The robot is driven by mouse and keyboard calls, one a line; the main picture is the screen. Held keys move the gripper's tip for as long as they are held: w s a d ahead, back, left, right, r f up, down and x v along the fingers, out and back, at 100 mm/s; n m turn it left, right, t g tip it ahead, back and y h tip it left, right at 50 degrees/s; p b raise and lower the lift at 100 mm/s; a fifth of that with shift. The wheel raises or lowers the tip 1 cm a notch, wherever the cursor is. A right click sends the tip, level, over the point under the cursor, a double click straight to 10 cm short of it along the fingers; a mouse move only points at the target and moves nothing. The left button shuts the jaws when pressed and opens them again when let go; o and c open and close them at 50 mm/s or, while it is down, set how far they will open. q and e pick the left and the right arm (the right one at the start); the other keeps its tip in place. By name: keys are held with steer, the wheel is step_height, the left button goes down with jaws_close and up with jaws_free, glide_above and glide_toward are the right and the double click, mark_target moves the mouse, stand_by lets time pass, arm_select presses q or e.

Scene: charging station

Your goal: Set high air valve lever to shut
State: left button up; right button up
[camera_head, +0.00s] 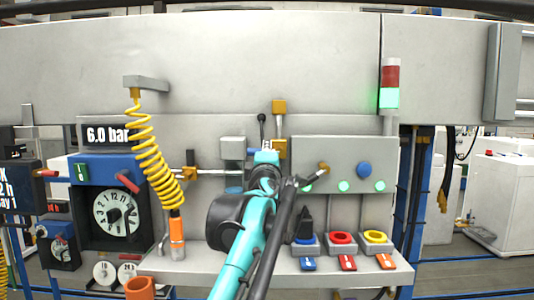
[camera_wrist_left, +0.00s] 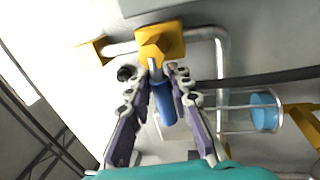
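My left gripper (camera_wrist_left: 166,72) is in the left wrist view with its two fingers on either side of a blue lever handle (camera_wrist_left: 163,101). Small gaps seem to show beside the handle, so the fingers look open around it. The handle hangs from a yellow valve body (camera_wrist_left: 159,42) on a grey pipe. In the head view my teal left arm reaches up to the wall; its gripper (camera_head: 265,158) is just below and left of a yellow valve fitting (camera_head: 279,148), and the contact is hidden. My right gripper is not in view.
A grey box with a blue knob (camera_head: 364,170) and green lights is right of the arm. Colored buttons (camera_head: 341,238) stand on the shelf (camera_head: 345,274) below. A coiled yellow hose (camera_head: 155,160), a pressure display (camera_head: 108,134) and a dial (camera_head: 115,214) are at left.

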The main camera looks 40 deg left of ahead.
arm_select(q)
steer(key=shift+o, duration=0.8)
steer(key=shift+w+d, duration=0.1)
steer(key=v, duration=1.2)
